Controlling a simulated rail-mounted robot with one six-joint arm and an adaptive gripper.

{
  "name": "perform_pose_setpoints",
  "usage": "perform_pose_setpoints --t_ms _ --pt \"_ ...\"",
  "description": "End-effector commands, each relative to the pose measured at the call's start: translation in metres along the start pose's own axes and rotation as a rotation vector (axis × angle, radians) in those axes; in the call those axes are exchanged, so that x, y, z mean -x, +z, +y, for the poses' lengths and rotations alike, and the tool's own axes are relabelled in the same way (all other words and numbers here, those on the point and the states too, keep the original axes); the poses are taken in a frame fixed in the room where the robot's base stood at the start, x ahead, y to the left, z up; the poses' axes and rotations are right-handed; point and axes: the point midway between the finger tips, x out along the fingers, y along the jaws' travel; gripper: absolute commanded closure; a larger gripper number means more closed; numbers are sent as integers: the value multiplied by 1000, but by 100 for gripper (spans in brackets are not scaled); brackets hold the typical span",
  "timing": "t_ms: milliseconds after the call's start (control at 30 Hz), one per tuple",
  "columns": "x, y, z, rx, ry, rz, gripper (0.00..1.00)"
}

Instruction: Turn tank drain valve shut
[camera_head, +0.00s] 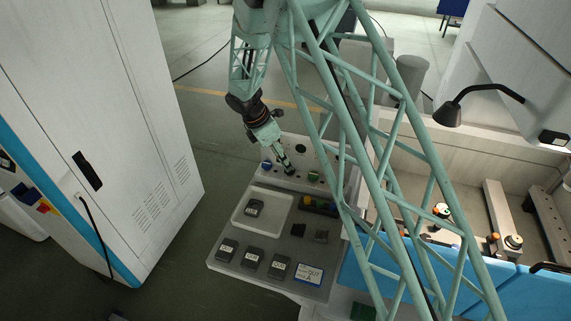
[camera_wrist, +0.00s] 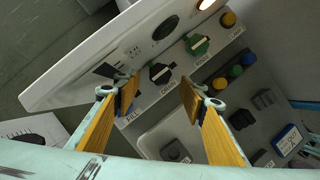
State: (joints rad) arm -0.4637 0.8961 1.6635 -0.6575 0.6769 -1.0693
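The drain valve is a black round knob (camera_wrist: 160,72) with a pale pointer bar, above the DRAIN label on the sloping control panel (camera_wrist: 75,80) in the wrist view. My gripper (camera_wrist: 158,95) is open, with its two yellow-padded fingers on either side of the drain knob's line and nothing between them. I cannot tell how far the fingertips are from the knob. The left finger covers much of the FILL control. In the head view, my gripper (camera_head: 286,166) points down at the panel (camera_head: 300,150), and the drain knob cannot be made out there.
A green RINSE knob (camera_wrist: 197,44) and a yellow LAMP button (camera_wrist: 229,19) sit right of the drain knob. A round dark gauge (camera_wrist: 165,28) is above. A grey bench (camera_head: 232,240) in front holds a white tray (camera_head: 240,221) and several dark blocks. A white cabinet (camera_head: 110,130) stands left.

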Motion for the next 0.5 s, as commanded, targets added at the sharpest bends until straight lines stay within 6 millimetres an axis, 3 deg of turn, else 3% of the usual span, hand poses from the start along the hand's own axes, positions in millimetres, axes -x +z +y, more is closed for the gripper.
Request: perform_pose_setpoints --t_ms 200,500 --pt "19 0 0 0 0 0 62" --pt "28 -1 0 0 0 0 62"
